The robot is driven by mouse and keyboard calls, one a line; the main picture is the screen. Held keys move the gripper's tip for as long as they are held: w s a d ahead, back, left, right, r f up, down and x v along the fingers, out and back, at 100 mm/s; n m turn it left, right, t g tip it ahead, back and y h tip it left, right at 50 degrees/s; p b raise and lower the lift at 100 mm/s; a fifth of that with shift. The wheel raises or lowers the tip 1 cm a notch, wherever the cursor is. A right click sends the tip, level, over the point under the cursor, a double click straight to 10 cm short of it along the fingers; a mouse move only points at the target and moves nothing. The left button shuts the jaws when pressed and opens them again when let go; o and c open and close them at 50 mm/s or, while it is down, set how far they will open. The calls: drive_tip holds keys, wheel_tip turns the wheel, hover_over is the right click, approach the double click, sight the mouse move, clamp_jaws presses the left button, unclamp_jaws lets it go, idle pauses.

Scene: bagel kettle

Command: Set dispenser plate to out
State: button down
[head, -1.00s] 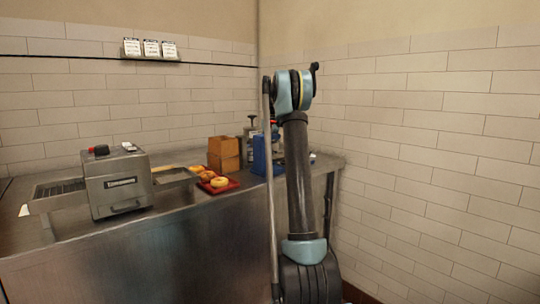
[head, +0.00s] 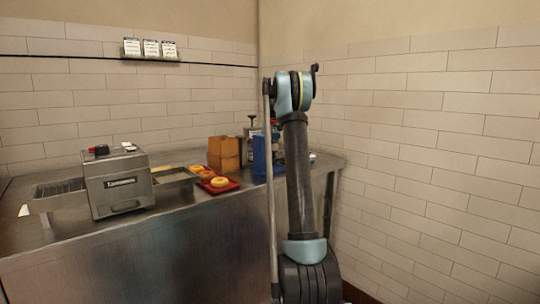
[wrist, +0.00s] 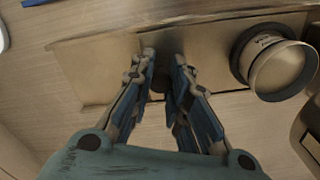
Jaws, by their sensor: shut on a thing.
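In the wrist view, my gripper (wrist: 163,57) is shut on a small dark knob (wrist: 158,82) between its blue-and-grey fingers. The knob sits at a flat tan metal plate (wrist: 95,70), which looks like the dispenser plate. A round metal cup or spout (wrist: 277,63) with a dark collar stands to the right of the fingers, apart from them. In the head view, my gripper is hidden behind my arm near the counter's right end. How far the plate is slid out cannot be told.
The steel counter (head: 150,245) holds a boxy metal machine (head: 118,185), a red tray with bagels (head: 232,186), wooden boxes (head: 223,153) and a blue object (head: 262,155). Tiled walls (head: 440,150) close off the back and right. Another rounded metal body (wrist: 308,135) lies at the wrist view's right edge.

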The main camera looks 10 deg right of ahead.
drive_tip(key=w+d, duration=0.1)
drive_tip(key=d, duration=0.2)
drive_tip(key=w+d, duration=0.2)
drive_tip(key=d, duration=0.1)
drive_tip(key=w+d, duration=0.2)
drive_tip(key=d, duration=0.1)
drive_tip(key=shift+r, duration=0.1)
drive_tip(key=shift+w, duration=0.1)
drive_tip(key=c, duration=1.5)
unclamp_jaws()
wheel_tip(320, 180, up, 12)
drive_tip(key=shift+f, duration=0.1)
